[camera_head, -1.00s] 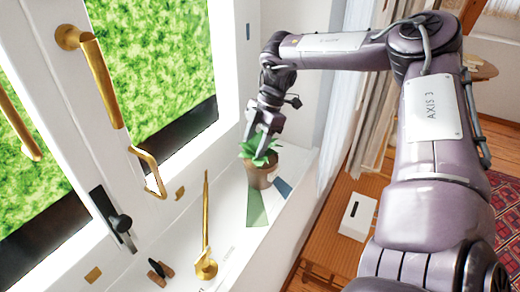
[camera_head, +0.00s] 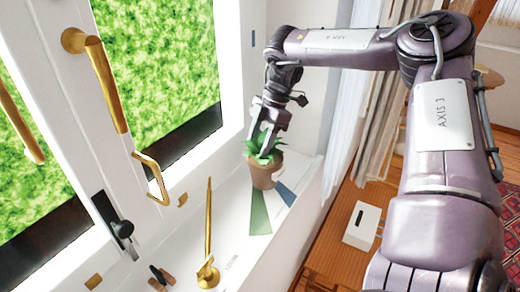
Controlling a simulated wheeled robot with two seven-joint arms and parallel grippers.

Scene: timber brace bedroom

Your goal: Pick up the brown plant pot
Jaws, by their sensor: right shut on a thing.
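The brown plant pot (camera_head: 264,175) holds a small green plant and is upright at the far end of the white window sill. My right gripper (camera_head: 264,150) comes down on it from above, with its fingers at the leaves and the pot's rim. It is shut on the pot; the leaves partly hide the fingertips. I cannot tell for sure whether the pot's base touches the sill. My left gripper is not in view.
A green and blue flat item (camera_head: 262,212) lies on the sill by the pot. A gold window stay (camera_head: 208,235) and a gold handle (camera_head: 152,175) stand to the left. A curtain (camera_head: 372,125) hangs to the right. A white box (camera_head: 361,225) is below on a wooden surface.

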